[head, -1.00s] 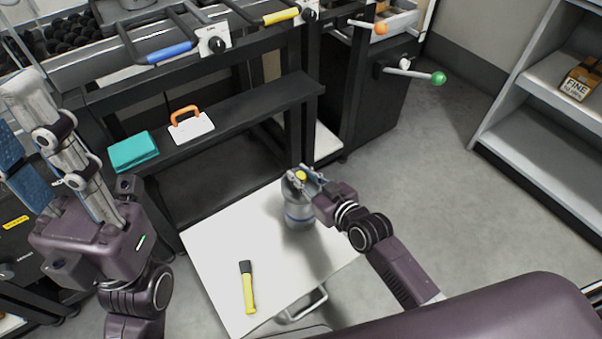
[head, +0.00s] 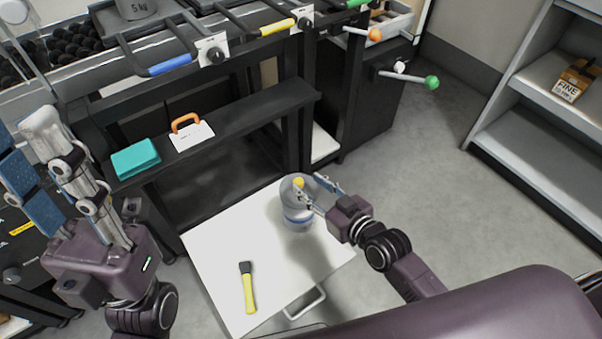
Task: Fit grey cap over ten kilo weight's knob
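A grey cylindrical weight (head: 297,219) with a blue band stands upright at the far corner of the white table (head: 215,245). A yellow knob (head: 298,183) shows at its top. My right gripper (head: 316,190) is open at the weight's upper right, with its two fingers apart and nothing seen between them. One finger overlaps the weight's top edge in the picture; I cannot tell if it touches. I cannot make out a separate grey cap. My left gripper (head: 45,165) is raised at the left, open and empty.
A brush-like tool with a yellow handle (head: 249,292) lies on the white table. A teal box (head: 136,158) and a white card with an orange handle (head: 191,134) are on the black shelf. A lever with a green knob (head: 431,82) sticks out at the back right. Open floor lies to the right.

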